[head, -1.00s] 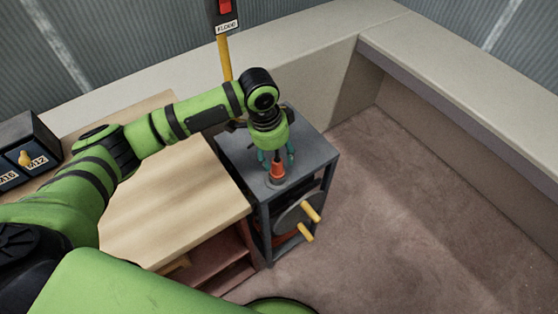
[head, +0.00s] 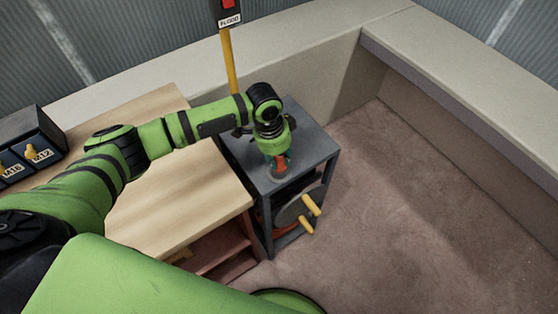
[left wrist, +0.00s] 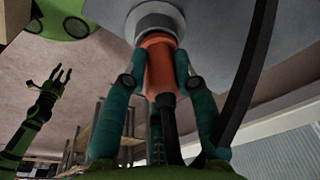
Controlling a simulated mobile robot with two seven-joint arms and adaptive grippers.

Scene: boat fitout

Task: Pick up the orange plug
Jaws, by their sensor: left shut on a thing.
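The orange plug (head: 282,162) is upright at the top of the small dark grey stand (head: 310,143). My left gripper (head: 279,161) points down over it and is shut on it. In the left wrist view the teal fingers lie on both sides of the orange plug (left wrist: 159,68). Its end meets a round grey collar (left wrist: 157,20) on the grey surface; I cannot tell how deep it sits. A black cable (left wrist: 250,70) curves beside it. My right gripper (left wrist: 52,83) shows at the left of the left wrist view, empty with fingers spread.
A wooden bench (head: 160,195) stands left of the stand. Yellow handles (head: 309,213) stick out from the stand's front. A yellow post (head: 229,62) rises behind. A dark switch box (head: 30,143) is at far left. The carpet (head: 410,210) at right is clear.

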